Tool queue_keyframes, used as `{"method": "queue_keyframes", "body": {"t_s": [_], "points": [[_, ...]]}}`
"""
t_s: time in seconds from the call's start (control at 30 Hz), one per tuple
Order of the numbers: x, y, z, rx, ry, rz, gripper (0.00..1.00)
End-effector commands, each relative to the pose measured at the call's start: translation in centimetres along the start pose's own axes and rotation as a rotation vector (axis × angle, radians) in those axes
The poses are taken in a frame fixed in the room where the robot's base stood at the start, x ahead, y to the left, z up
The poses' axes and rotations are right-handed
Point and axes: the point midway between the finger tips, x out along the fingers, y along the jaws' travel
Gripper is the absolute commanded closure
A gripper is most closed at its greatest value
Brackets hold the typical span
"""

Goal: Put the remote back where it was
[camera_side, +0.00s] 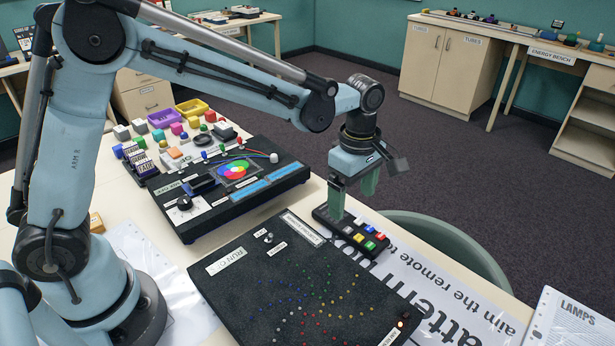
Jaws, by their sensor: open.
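The remote (351,233) is a dark slab with rows of white, yellow, green, red and blue buttons. It lies on the white printed sheet (455,300) near the table's right edge, behind the black dotted board. My gripper (353,198) points down over the remote's far left end. Its two green fingers are apart, one in front of the other in this view. The nearer finger's tip overlaps the remote's end in the picture; I cannot tell if it touches. Nothing shows held between the fingers.
The black board with coloured dots (235,297) lies just in front of the remote. A black console with a colour wheel (238,171) stands to the left. Coloured blocks and trays (191,108) crowd the far left.

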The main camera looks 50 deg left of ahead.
Motion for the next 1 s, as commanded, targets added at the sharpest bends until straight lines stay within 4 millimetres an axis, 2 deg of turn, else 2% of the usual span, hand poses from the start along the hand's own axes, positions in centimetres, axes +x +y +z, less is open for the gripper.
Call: {"method": "queue_keyframes", "body": {"t_s": [0.03,0.2,0.47,0.57,0.67,0.8,1.0], "points": [[-1.1,0.0,0.0,0.000,0.000,0.000,0.13],[-3.7,0.0,0.0,0.000,0.000,0.000,0.13],[-5.6,-0.1,-0.1,0.007,0.000,0.003,0.13],[-6.3,-0.5,-0.7,0.060,-0.005,0.023,0.13],[-7.2,-1.5,-1.9,0.180,-0.010,0.072,0.13],[-8.6,-3.7,-4.3,0.425,0.005,0.174,0.13],[-9.3,-7.2,-7.3,0.790,0.089,0.316,0.13]]}}
